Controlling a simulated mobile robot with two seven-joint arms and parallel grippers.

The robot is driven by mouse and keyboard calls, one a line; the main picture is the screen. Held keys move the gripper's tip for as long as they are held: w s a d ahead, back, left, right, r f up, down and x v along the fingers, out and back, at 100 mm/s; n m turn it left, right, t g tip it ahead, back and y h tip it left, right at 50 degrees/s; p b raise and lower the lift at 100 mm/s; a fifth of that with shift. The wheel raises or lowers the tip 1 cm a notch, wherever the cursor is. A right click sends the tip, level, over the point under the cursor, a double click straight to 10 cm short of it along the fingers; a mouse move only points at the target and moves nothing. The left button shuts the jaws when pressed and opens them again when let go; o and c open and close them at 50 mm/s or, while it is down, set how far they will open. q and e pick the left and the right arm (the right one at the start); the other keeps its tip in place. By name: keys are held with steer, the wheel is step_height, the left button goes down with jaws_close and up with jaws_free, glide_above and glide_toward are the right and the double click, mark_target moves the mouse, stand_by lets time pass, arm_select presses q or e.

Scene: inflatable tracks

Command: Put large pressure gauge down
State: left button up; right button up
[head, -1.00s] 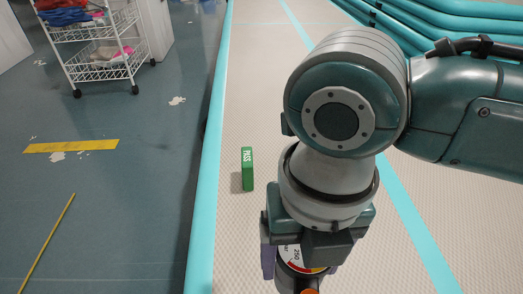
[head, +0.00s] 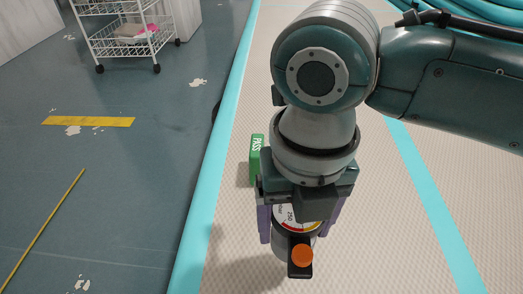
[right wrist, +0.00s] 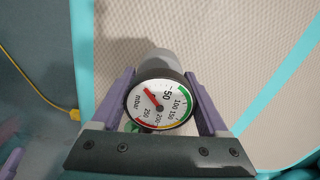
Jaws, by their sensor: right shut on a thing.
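The large pressure gauge (head: 290,218) has a round white dial with green, yellow and red bands, and an orange-tipped black part (head: 301,258) below it in the head view. My right gripper (head: 300,222) is shut on it, a purple finger on each side. The dial also shows in the right wrist view (right wrist: 159,104) between the two fingers (right wrist: 160,100). The gauge is over the beige track surface (head: 380,230); I cannot tell whether it touches it.
A green PASS block (head: 256,155) stands on the track behind the gripper, partly hidden by it. A turquoise edge tube (head: 205,215) borders the track on the left. A white wire cart (head: 125,40) stands on the blue floor. The track right of the gripper is clear.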

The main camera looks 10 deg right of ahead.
step_height(320, 180, down, 9)
steer(key=b, duration=0.4)
steer(key=shift+r, duration=0.3)
steer(key=o, duration=1.4)
